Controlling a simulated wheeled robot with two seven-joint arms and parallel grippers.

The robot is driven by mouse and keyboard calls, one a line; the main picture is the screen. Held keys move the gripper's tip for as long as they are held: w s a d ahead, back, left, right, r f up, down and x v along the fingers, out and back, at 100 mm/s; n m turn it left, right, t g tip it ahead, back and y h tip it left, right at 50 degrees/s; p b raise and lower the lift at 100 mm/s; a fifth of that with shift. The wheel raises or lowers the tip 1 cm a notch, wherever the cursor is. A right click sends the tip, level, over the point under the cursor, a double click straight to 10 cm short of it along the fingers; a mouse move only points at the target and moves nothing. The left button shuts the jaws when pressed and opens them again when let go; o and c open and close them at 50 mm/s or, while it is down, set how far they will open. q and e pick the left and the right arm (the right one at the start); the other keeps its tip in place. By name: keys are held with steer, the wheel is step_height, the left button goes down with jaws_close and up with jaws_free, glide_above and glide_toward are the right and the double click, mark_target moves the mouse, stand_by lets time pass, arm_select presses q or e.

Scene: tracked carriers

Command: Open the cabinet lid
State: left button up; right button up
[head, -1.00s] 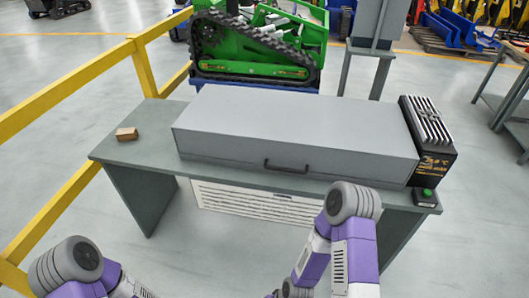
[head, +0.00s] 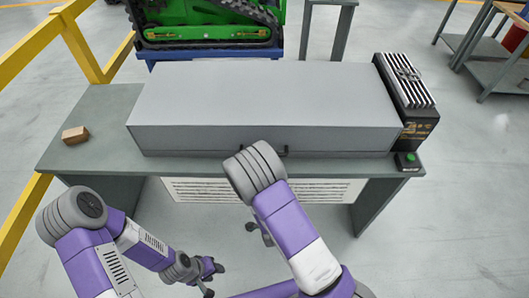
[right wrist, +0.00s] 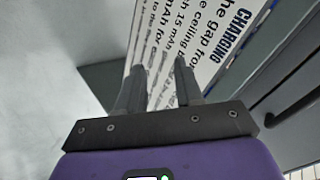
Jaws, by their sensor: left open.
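The cabinet is a long, low grey box with its lid (head: 265,92) shut, on a grey-green table. Its dark handle (head: 285,150) is on the front face, partly hidden behind my right arm. In the right wrist view a dark bar that looks like the handle (right wrist: 292,112) is at the right edge, clear of the fingers. My right gripper (right wrist: 158,64) has its fingers apart with nothing between them; in the head view it is mostly hidden below the arm. My left gripper (head: 213,279) is open and empty, low in front of the table, apart from the cabinet.
The table (head: 90,125) also holds a small brown block (head: 75,135) at left. A black finned unit (head: 408,85) and a green-button box (head: 408,160) stand at right. A printed white panel (head: 325,192) is below the tabletop. A yellow rail (head: 75,45) runs along the left.

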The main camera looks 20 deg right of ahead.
steer(key=w+a+r+m+t+h, duration=0.1)
steer(key=w+r+m+t, duration=0.25)
steer(key=r, duration=0.35)
steer(key=w+a+r+m+t, duration=0.2)
steer(key=w+r+t, duration=0.15)
steer(key=r, duration=0.35)
steer(key=x, duration=0.6)
steer(key=shift+w+d+r, duration=0.15)
steer(key=shift+w+d, duration=0.3)
steer(key=shift+w, duration=0.3)
steer(key=shift+c, duration=0.5)
jaws_close()
